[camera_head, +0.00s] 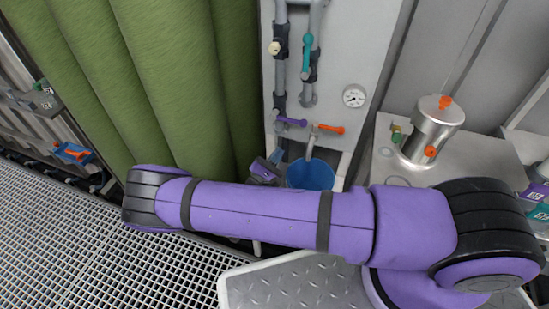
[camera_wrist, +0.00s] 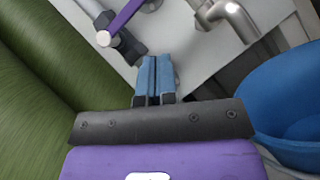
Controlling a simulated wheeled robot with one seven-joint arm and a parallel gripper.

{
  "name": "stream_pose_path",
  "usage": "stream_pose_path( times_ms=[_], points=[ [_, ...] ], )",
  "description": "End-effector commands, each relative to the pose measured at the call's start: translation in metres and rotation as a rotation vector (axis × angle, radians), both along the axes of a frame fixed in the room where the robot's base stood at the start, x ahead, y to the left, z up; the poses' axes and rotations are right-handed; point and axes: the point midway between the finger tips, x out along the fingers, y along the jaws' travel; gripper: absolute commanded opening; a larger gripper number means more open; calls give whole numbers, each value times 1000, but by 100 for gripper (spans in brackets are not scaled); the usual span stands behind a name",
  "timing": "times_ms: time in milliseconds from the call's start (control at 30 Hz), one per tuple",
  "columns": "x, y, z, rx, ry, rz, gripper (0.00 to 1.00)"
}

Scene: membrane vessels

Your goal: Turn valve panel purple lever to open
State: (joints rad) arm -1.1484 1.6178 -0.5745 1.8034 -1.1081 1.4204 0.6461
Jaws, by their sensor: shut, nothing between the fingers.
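The purple lever (camera_head: 291,121) is on the grey valve panel (camera_head: 338,70), low on the left pipe. It lies nearly level and points right from its pivot. In the wrist view the purple lever (camera_wrist: 125,16) runs diagonally at the top, with its pale round pivot cap at the lower left end. My gripper (camera_head: 277,156) is just below the lever in the head view. In the wrist view my gripper (camera_wrist: 155,62) has its two blue fingers together and empty. The fingertips are apart from the lever. My arm hides the area below the panel.
An orange lever (camera_head: 330,128) is right of the purple one, above a blue bucket (camera_head: 310,174); a teal lever (camera_head: 306,55) is higher. A pressure gauge (camera_head: 354,96) is at right. Green vertical cylinders (camera_head: 185,80) stand close on the left. A steel vessel (camera_head: 430,132) stands further right.

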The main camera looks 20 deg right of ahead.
Motion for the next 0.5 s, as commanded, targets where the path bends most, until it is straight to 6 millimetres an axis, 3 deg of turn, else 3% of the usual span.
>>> stream_pose_path(
  times_ms=[300, 500],
  points=[
    [30, -44, 28, 0, 0, -4, 0],
    [25, -57, 50, 0, 2, -2, 0]
  ],
)
